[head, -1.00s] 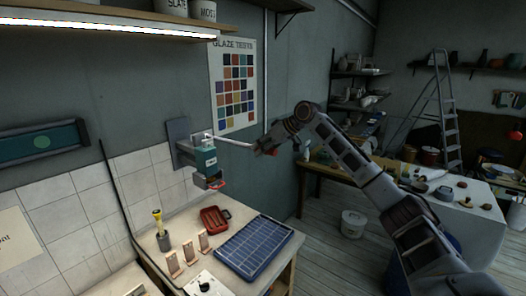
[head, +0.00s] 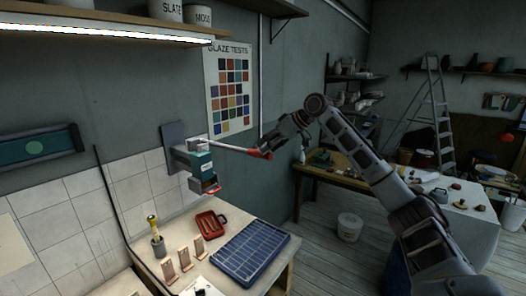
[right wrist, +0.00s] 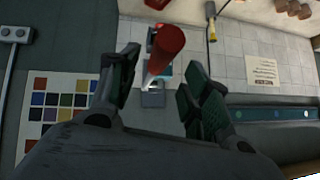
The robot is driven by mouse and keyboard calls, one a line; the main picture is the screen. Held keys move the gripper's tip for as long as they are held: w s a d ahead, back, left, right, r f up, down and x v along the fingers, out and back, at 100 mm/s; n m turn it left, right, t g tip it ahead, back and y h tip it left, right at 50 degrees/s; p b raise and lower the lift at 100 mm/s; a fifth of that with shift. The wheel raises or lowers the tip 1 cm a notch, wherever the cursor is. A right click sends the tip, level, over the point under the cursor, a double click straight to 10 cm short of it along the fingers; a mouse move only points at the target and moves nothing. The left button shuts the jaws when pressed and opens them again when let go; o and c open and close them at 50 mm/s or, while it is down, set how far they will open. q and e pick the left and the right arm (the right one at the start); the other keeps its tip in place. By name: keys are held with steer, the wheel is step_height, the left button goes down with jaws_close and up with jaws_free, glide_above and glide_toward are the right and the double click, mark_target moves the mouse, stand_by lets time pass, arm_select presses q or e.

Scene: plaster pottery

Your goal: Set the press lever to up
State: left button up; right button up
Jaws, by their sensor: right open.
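The press (head: 203,165) is a teal and grey unit on a wall plate. Its lever (head: 228,147) sticks out to the right, close to level and dipping slightly toward its red handle (head: 262,155). My right gripper (head: 268,142) is open, close beside and slightly above the handle in the head view. In the right wrist view the red handle (right wrist: 168,42) shows between the spread fingers of the right gripper (right wrist: 160,72), with a gap to each side. I cannot tell how deep it sits between them. My left gripper is not in view.
Below the press, a bench holds a blue grid tray (head: 250,250), a red tray (head: 209,224), a yellow-handled tool in a holder (head: 156,240) and small stands. A glaze test chart (head: 229,90) hangs behind the lever. A shelf (head: 120,35) runs above.

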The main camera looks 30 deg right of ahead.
steer(key=shift+v, duration=2.85)
